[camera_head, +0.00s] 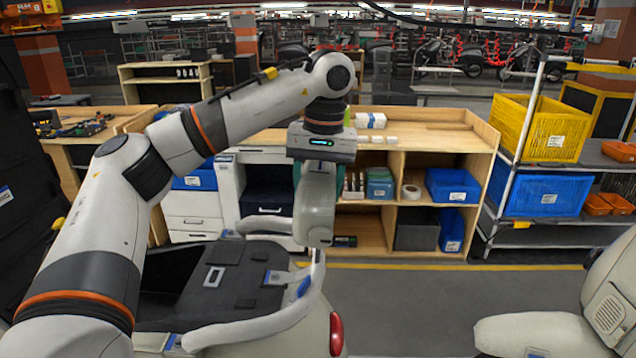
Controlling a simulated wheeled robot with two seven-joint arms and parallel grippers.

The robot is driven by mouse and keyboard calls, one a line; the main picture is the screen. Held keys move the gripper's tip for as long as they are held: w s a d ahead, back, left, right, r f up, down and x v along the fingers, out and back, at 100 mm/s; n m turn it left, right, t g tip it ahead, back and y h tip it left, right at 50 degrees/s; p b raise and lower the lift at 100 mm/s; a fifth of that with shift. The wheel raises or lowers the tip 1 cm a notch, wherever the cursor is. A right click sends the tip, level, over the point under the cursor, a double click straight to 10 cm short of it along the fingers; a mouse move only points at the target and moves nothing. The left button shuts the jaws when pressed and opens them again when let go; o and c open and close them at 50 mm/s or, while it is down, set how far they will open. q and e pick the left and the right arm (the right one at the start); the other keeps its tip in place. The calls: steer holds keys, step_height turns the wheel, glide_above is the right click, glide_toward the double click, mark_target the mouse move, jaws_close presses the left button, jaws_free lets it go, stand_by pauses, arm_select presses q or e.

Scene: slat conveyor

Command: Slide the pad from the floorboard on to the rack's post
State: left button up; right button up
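The pad (317,210) is a grey-green, rounded piece that hangs upright below my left gripper (316,168). The gripper seems shut on the pad's top end; the fingers are mostly hidden, with a teal edge showing at the left. The pad is above the rear of a white scooter with a black top (225,285). A thin pale post (319,258) of the rack shows just below the pad's lower end; I cannot tell whether they touch. White rack rails (265,325) run along the scooter's sides. My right gripper is out of view.
A red tail light (336,334) is on the scooter's rear. Another pale scooter body (610,300) enters at the right. Behind stand a wooden shelf unit (480,150) and a metal rack with a yellow crate (520,125) and blue crate (545,194). Grey floor between is clear.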

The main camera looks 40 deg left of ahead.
arm_select(q)
steer(key=shift+a+f+b, duration=0.1)
steer(key=shift+f+b, duration=0.4)
steer(key=shift+f, duration=0.65)
steer(key=o, duration=1.3)
steer(key=shift+s+r, duration=0.1)
steer(key=r, duration=0.4)
steer(key=r+p, duration=0.1)
steer(key=r, duration=0.3)
steer(key=d+r, duration=0.1)
steer(key=r, duration=0.3)
steer(key=shift+w, duration=0.25)
